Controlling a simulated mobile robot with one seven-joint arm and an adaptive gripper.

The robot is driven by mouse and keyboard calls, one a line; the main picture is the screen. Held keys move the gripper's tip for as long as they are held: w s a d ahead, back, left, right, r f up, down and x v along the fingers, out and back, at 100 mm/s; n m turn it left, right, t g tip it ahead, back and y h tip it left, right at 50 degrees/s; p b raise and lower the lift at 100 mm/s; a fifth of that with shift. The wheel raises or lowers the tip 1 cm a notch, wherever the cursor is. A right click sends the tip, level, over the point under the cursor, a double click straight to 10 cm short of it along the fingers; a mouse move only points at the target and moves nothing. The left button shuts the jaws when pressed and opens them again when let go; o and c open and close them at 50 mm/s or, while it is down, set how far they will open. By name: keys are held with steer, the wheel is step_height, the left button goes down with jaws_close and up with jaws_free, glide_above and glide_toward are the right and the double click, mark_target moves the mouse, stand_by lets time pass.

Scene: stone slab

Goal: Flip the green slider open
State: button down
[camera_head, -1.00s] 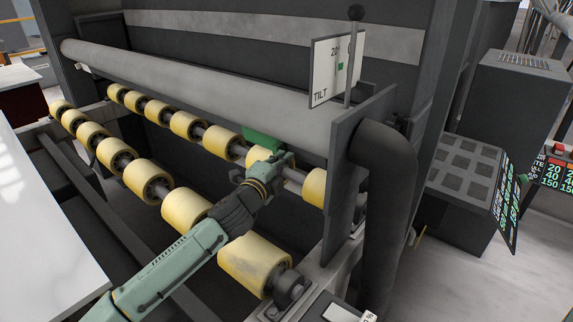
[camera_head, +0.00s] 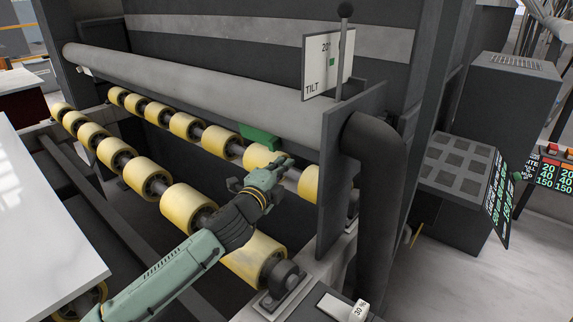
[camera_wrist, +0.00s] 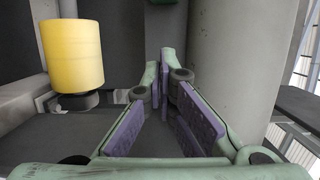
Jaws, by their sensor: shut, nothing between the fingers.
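A green block (camera_head: 260,136), which looks like the slider, sits on the lower front side of the long grey cylinder, above the far row of yellow rollers. A green piece (camera_wrist: 160,3), perhaps the same block, is cut off at the top of the wrist view. My gripper (camera_head: 287,163) is just below and to the right of the block, with a visible gap between them. In the wrist view my gripper (camera_wrist: 168,72) has its purple-padded fingers angled together at the tips, with nothing between them. A small green mark (camera_head: 332,62) shows on the white TILT panel (camera_head: 318,78).
Yellow rollers (camera_head: 190,207) run in two rows below the grey cylinder (camera_head: 190,85). A thick dark pipe (camera_head: 378,190) and an upright plate (camera_head: 338,165) stand right of my gripper. A ball-topped lever (camera_head: 344,35) rises by the panel. A white table (camera_head: 40,215) is at left.

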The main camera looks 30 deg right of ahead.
steer(key=b+v, duration=0.1)
steer(key=v, duration=0.5)
steer(key=shift+d, duration=0.1)
stand_by(0.3)
